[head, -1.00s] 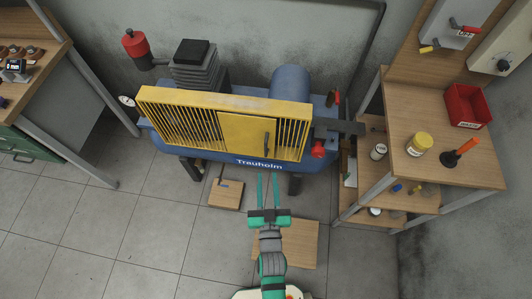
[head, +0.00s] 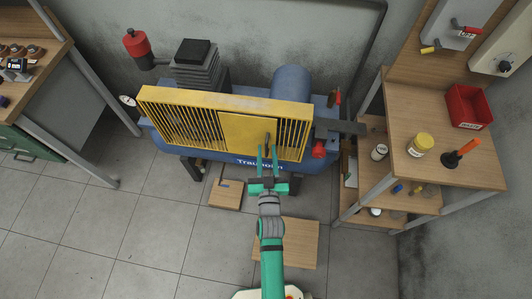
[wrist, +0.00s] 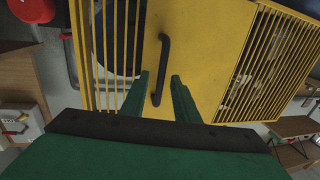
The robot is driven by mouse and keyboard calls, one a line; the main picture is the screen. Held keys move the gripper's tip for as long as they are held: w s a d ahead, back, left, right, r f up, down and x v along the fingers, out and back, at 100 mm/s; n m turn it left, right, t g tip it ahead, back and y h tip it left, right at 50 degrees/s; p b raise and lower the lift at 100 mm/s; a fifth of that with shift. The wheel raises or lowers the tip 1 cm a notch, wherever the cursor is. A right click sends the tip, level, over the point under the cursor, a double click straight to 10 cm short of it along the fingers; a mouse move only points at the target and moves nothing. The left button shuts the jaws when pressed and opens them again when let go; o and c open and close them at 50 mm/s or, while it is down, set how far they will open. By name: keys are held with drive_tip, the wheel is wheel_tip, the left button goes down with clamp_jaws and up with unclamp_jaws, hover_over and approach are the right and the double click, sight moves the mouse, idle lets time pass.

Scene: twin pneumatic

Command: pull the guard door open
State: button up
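The guard door (head: 240,133) is a yellow panel in the front of the yellow barred guard on the blue compressor. It looks flush with the guard in the head view. Its dark upright handle (head: 268,138) is near the door's right edge. The handle (wrist: 164,50) also shows in the wrist view, running down between my fingers. My gripper (head: 268,149) is open, with one green finger on each side of the handle's lower part as seen. I cannot tell how far the fingertips are from the door. The handle's lower end shows between the fingers in the wrist view.
A red knob (head: 318,149) sticks out right of the guard. A wooden shelf bench (head: 440,175) stands on the right. A board (head: 290,243) and a smaller wooden block (head: 226,197) lie on the floor. The tiled floor at left is clear.

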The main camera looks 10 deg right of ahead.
drive_tip(key=shift+c, duration=0.4)
drive_tip(key=shift+s, duration=0.1)
clamp_jaws()
